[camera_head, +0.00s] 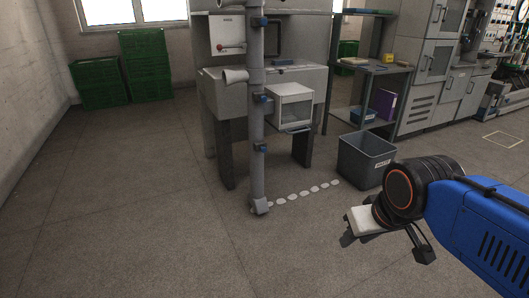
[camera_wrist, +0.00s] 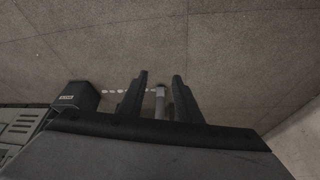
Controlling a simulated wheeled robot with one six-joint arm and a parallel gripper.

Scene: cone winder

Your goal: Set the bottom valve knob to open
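A grey vertical pipe (camera_head: 257,180) stands in front of a grey machine and carries blue valve knobs at three heights. The bottom valve knob (camera_head: 261,148) is small and blue, on the lower part of the pipe; its exact setting is too small to tell. The middle knob (camera_head: 263,99) and the top knob (camera_head: 259,22) sit above it. My gripper (camera_head: 385,246) is at the lower right, well apart from the pipe. In the wrist view its two fingers (camera_wrist: 160,80) are spread with nothing between them. Part of the pipe (camera_wrist: 160,103) shows beyond the gap.
A grey waste bin (camera_head: 366,160) stands between my arm and the machine (camera_head: 225,100). Pale marks (camera_head: 308,191) run along the floor from the pipe's foot. Green crates (camera_head: 145,55) are stacked at the back left. The floor at left and front is clear.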

